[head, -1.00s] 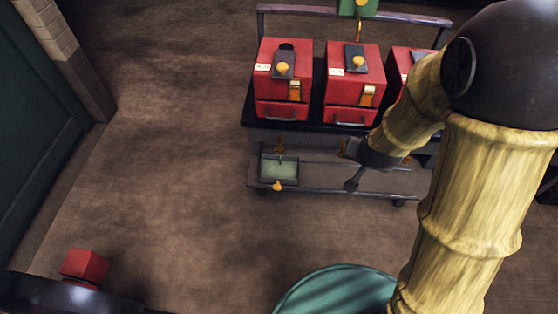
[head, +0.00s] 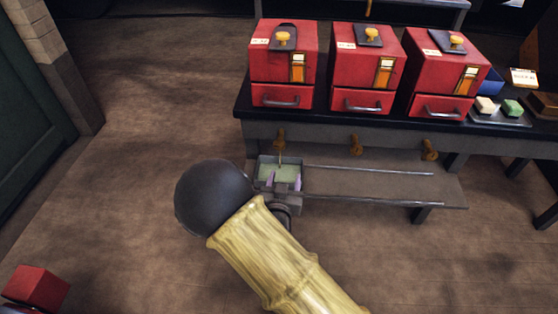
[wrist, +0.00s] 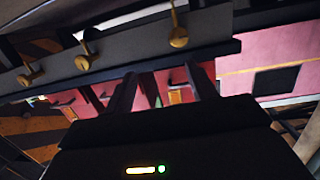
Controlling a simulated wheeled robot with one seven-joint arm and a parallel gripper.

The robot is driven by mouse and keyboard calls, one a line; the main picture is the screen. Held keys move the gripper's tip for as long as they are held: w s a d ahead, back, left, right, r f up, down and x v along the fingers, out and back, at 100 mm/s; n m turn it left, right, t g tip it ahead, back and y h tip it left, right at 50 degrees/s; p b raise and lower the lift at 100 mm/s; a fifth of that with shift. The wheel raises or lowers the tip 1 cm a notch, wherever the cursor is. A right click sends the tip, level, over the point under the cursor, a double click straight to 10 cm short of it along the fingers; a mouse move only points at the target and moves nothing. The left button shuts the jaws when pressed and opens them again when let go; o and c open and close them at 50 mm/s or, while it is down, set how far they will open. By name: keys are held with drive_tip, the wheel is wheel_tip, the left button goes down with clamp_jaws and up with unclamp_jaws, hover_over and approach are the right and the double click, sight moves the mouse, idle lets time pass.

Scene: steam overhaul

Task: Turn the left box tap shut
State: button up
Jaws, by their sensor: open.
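Three brass taps sit in a row under the front edge of the dark bench. The left box tap (head: 280,137) is below the left red box (head: 283,62). It also shows as the nearest, rightmost tap in the wrist view (wrist: 178,37), where the scene looks upside down. The middle tap (head: 356,145) and right tap (head: 430,150) are farther right. My gripper (head: 284,181) is open and empty, in front of and below the left tap, apart from it. Its two dark fingers (wrist: 161,82) also show in the wrist view.
Other red boxes (head: 367,62) stand on the bench. A small tray with soap-like blocks (head: 500,118) is at right.

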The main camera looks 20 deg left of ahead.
sight(279, 147)
drive_tip(key=s+a+f, duration=0.1)
drive_tip(key=s+a+f+n+t+y+b, duration=0.1)
drive_tip(key=shift+a+y, duration=0.3)
drive_tip(key=shift+a, duration=0.05)
drive_tip(key=shift+w, duration=0.1)
drive_tip(key=b+x, duration=0.5)
drive_tip(key=x, duration=1.2)
drive_tip(key=shift+w+d+r, duration=0.1)
drive_tip(key=shift+w, duration=0.1)
drive_tip(key=c, duration=0.9)
drive_tip(key=shift+c, duration=0.2)
